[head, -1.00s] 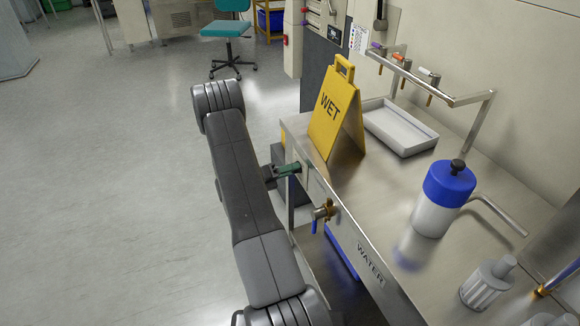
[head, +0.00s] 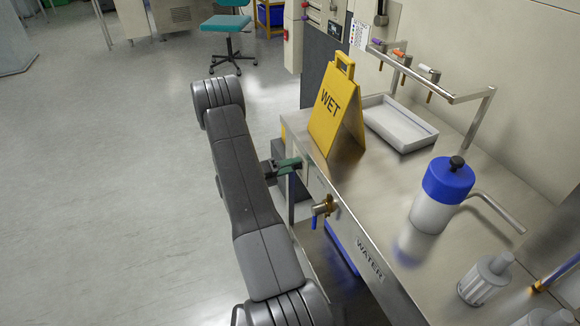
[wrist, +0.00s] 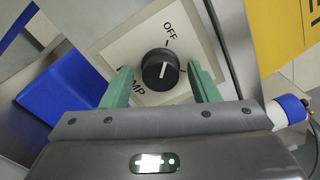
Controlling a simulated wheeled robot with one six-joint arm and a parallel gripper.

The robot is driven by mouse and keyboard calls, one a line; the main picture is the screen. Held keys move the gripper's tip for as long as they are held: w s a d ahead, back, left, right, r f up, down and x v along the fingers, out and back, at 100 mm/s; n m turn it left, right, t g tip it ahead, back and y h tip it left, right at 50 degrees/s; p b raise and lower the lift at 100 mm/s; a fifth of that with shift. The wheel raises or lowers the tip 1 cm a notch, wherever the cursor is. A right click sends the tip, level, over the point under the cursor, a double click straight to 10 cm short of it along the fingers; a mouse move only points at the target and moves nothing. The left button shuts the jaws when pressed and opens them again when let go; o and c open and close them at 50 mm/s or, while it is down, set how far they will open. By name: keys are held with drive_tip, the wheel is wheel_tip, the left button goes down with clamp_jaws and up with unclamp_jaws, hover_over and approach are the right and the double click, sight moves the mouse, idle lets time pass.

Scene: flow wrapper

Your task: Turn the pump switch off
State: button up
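The pump switch is a round black knob (wrist: 160,70) with a white pointer line, on a pale plate (wrist: 120,48) in the wrist view. The plate reads "OFF" above the knob, and a partly hidden label ending in "MP" is at lower left. The pointer line runs nearly upright in the picture; which end marks the setting is hard to tell. My gripper (wrist: 160,85) is open, with one green finger on each side of the knob and visible gaps between. In the head view my gripper (head: 290,166) is at the bench front; the knob is hidden there.
A yellow WET sign (head: 337,110) stands on the steel bench above my gripper. A brass valve with a blue handle (head: 324,208) sticks out of the bench front nearby. A blue-capped bottle (head: 437,210) and a white tray (head: 398,124) are on top. The floor at left is clear.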

drive_tip(key=v, duration=1.3)
drive_tip(key=shift+s+a, duration=0.2)
drive_tip(key=shift+a, duration=0.15)
drive_tip(key=x, duration=1.4)
drive_tip(key=shift+a, duration=0.15)
